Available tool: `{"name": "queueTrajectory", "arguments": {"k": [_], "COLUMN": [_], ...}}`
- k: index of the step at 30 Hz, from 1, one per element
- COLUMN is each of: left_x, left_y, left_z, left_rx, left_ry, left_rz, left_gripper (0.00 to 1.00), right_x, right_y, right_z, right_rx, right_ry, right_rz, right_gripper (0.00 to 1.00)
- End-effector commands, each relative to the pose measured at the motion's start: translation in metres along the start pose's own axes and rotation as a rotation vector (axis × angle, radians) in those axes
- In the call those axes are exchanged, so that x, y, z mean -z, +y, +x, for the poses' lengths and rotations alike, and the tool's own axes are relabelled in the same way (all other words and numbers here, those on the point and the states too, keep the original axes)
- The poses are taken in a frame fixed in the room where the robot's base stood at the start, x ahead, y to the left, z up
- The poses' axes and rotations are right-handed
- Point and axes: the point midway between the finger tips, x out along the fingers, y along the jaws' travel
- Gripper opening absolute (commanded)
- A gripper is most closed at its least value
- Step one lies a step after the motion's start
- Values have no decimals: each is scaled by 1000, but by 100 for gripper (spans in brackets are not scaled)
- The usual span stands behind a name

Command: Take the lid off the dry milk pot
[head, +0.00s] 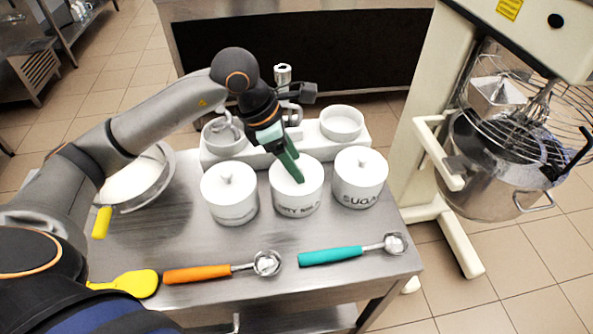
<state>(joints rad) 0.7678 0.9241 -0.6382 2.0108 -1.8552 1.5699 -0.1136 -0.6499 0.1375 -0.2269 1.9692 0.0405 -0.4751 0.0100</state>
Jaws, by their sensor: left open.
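The dry milk pot (297,204) is the middle of three white lidded pots on the steel table, with its dark label partly readable on the front. Its white lid (312,174) is on top. My left gripper (297,179) reaches down from above with its green fingers over this lid. The fingers are open and hide the lid's knob. I cannot tell whether they touch the lid. My right gripper is out of view.
A lidded pot (229,200) stands to the left and the sugar pot (359,187) to the right, both close by. A white stand with bowls (342,123) is behind. An orange-handled scoop (205,273) and a teal-handled scoop (335,256) lie in front.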

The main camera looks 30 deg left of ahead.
Motion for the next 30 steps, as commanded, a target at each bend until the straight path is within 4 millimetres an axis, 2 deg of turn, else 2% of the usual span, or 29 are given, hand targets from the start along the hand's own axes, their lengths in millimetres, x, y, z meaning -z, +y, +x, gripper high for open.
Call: {"name": "queueTrajectory", "arguments": {"k": [5,21,30], "left_x": [0,0,0], "left_y": [0,0,0], "left_z": [0,-1,-1], "left_rx": [0,0,0], "left_ry": [0,0,0], "left_rz": [0,0,0], "left_gripper": [61,0,0], "right_x": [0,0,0], "right_y": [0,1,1], "right_z": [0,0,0], "right_rx": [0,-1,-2], "right_ry": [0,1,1], "right_rz": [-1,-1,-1], "right_gripper": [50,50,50]}}
